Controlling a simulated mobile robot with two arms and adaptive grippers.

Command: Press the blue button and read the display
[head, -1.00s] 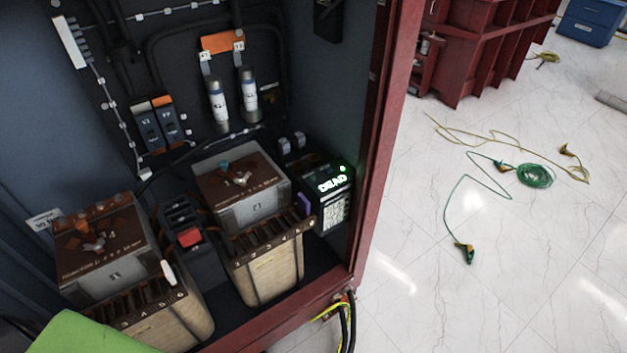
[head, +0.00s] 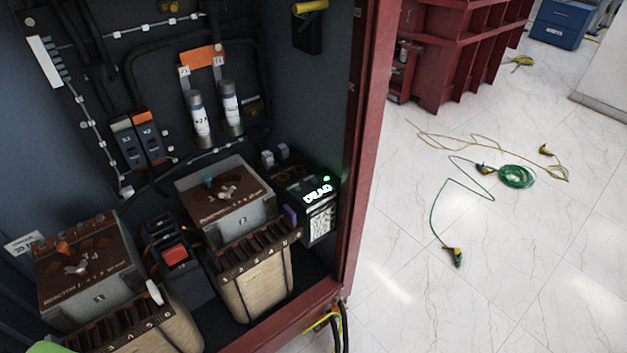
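The display (head: 318,193) is on top of a black unit at the right inside the cabinet. It shows lit white-green letters that read "DEAD", and a small green light (head: 327,179) glows above them. A small purple-blue part (head: 290,215) sits on the unit's left side; I cannot tell whether it is the blue button. Neither of my grippers is in view. A bright green shape shows at the bottom left edge, and I cannot tell what it is.
Two reactors, left (head: 92,262) and right (head: 226,200), stand in the cabinet with a red switch (head: 175,255) between them. The red cabinet frame (head: 362,150) bounds the right side. Green (head: 516,176) and yellow cables lie on the open white floor.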

